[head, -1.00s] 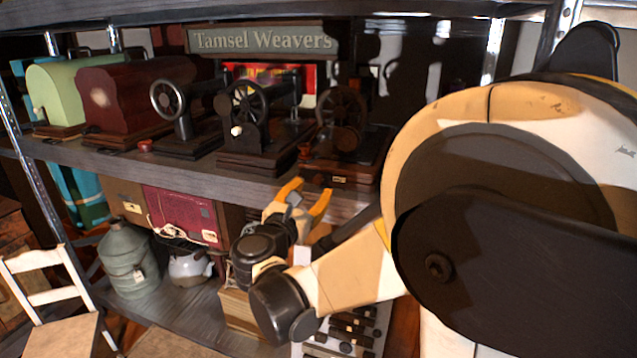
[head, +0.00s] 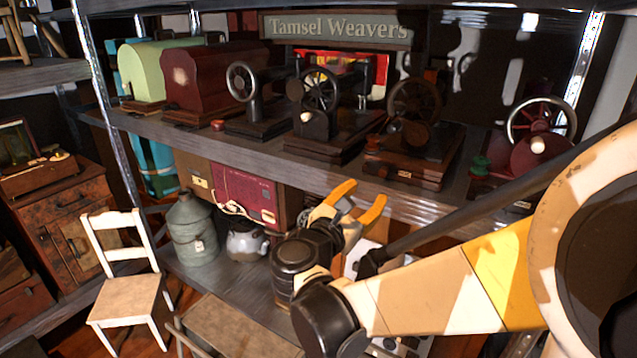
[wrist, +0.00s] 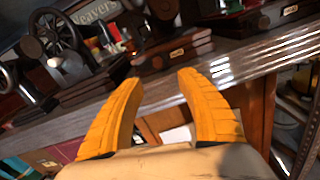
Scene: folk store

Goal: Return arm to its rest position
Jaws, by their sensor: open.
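My gripper (head: 356,198) is in the middle of the head view, its two orange fingers apart with nothing between them. It is in front of the shelf edge, below the row of sewing machines. In the wrist view my gripper (wrist: 160,105) also shows open and empty, its fingers pointing toward the edge of the shelf (wrist: 160,92). My arm reaches in from the right of the head view, bent at a dark joint low in the picture. I cannot tell exactly how far the fingertips are from the shelf edge.
The upper shelf (head: 250,150) holds several sewing machines, including a dark one (head: 318,105). A milk can (head: 190,228), a maroon case (head: 245,195) and a kettle (head: 246,243) stand below. A white chair (head: 122,275) and a wooden cabinet (head: 68,225) are at the left.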

